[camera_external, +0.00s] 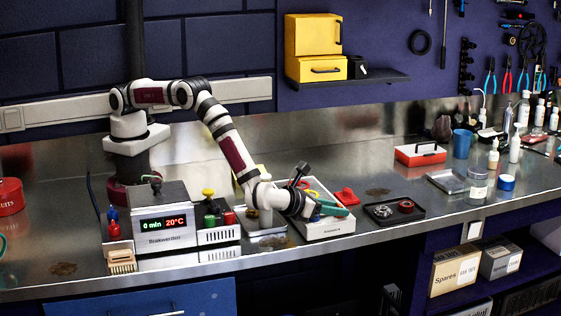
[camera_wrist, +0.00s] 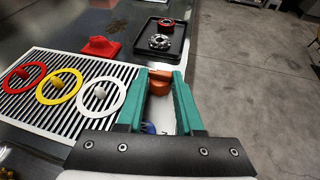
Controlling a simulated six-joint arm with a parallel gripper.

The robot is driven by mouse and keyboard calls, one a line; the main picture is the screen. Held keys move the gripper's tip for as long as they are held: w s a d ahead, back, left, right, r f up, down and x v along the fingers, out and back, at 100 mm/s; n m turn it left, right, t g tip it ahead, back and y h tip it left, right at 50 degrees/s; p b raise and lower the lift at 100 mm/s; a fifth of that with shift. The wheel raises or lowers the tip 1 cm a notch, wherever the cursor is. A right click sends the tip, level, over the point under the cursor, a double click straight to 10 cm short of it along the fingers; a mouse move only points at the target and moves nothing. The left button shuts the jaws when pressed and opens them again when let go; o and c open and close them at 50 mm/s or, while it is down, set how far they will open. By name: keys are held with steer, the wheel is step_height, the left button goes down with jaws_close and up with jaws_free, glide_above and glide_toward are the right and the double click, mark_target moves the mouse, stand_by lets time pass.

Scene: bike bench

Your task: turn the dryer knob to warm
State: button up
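The dryer seems to be the pale box with a black-slatted top (camera_wrist: 48,113), also in the external view (camera_external: 338,230). Red (camera_wrist: 22,77), yellow (camera_wrist: 62,87) and white (camera_wrist: 100,97) rings lie on its slats. An orange knob-like part (camera_wrist: 160,84) shows between the teal fingertips of my gripper (camera_wrist: 161,78). The fingers stand apart on either side of it; I cannot tell whether they press on it. My gripper in the external view (camera_external: 330,208) is low over the dryer's front right. The knob's markings are hidden. A small blue part (camera_wrist: 149,128) shows between the fingers.
A red object (camera_wrist: 101,47) sits just beyond the dryer, and a black tray (camera_wrist: 160,40) with round metal parts lies further on. A box reading 0 min and 20°C (camera_external: 160,246) stands left of my gripper. The bench's front edge is close.

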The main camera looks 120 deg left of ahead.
jaws_close()
steer(key=m+t+h, duration=0.2)
steer(key=m+t, duration=0.1)
steer(key=shift+s+a, duration=0.15)
steer(key=shift+a, duration=0.05)
steer(key=shift+m+t+h, duration=0.5)
steer(key=shift+m+h, duration=0.3)
steer(key=shift+h, duration=0.2)
steer(key=o, duration=0.7)
jaws_free()
steer(key=shift+o, duration=0.2)
